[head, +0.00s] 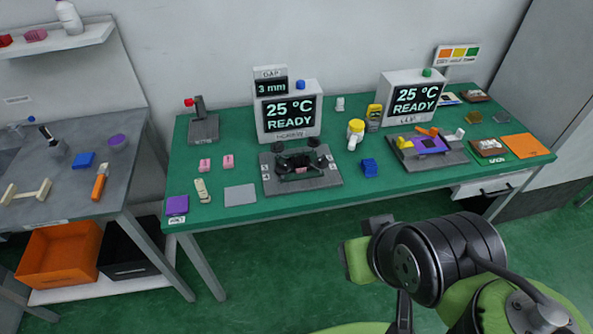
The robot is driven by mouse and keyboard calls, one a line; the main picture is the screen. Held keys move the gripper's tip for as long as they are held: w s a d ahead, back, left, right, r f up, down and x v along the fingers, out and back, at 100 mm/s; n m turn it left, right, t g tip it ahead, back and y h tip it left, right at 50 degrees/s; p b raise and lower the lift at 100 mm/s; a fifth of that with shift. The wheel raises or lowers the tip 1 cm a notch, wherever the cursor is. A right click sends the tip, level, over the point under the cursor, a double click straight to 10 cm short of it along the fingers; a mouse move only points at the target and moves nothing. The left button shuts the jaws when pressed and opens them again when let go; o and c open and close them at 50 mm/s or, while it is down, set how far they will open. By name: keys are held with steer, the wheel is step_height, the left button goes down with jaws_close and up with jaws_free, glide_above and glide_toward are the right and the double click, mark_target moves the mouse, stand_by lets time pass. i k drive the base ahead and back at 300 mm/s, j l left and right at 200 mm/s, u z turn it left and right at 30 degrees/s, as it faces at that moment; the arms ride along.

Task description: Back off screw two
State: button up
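A dark fixture (302,180) sits on the green-topped bench in the head view, in front of the left "25 °C READY" display. It has a black, arm-like mechanism (297,163) with a small pink piece (301,170) under it. Round black knobs stand at its back, one on the left (279,150) and one on the right (314,143). My arm (435,258) is at the lower right, in front of the bench and apart from the fixture. My gripper's fingers cannot be made out.
A second fixture (430,150) with a purple plate stands right, before another display (413,97). A grey bench (70,190) stands left.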

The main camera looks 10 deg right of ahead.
mark_target(321, 162)
steer(key=i+l+u, duration=0.15)
steer(key=u, duration=0.25)
steer(key=i+l+u, duration=0.15)
steer(key=u, duration=0.2)
steer(key=i+l+u, duration=0.15)
steer(key=u, duration=0.25)
steer(key=l, duration=0.1)
